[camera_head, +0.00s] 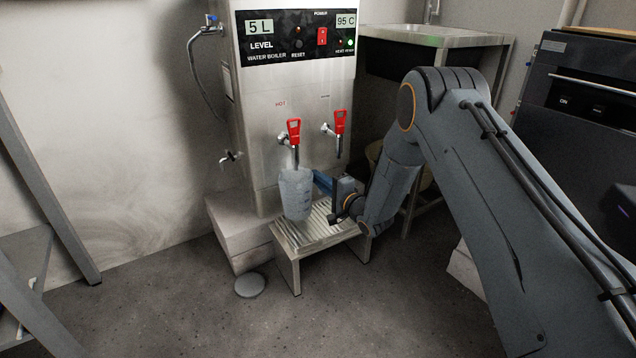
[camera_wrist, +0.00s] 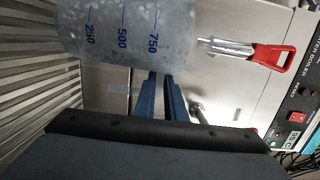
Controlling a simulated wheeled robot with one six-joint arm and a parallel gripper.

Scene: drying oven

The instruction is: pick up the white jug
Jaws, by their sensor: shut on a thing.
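The white jug (camera_head: 296,192) is upright under the left red-handled tap (camera_head: 293,132) of the water boiler, over the slatted metal stand (camera_head: 318,232). Whether its base touches the slats is hard to tell. My gripper (camera_head: 319,180) reaches in from the right and is shut on the jug at its right side. In the wrist view, the jug (camera_wrist: 128,32) is at the top with blue marks 250, 500 and 750. The blue fingers of my gripper (camera_wrist: 160,76) meet its near side there. The exact grip on the jug is partly hidden.
The water boiler (camera_head: 290,88) stands behind the jug, with a second red-handled tap (camera_head: 339,124) to the right. A round grey disc (camera_head: 249,285) lies on the floor left of the stand. A dark oven (camera_head: 580,110) is at the right. The front floor is clear.

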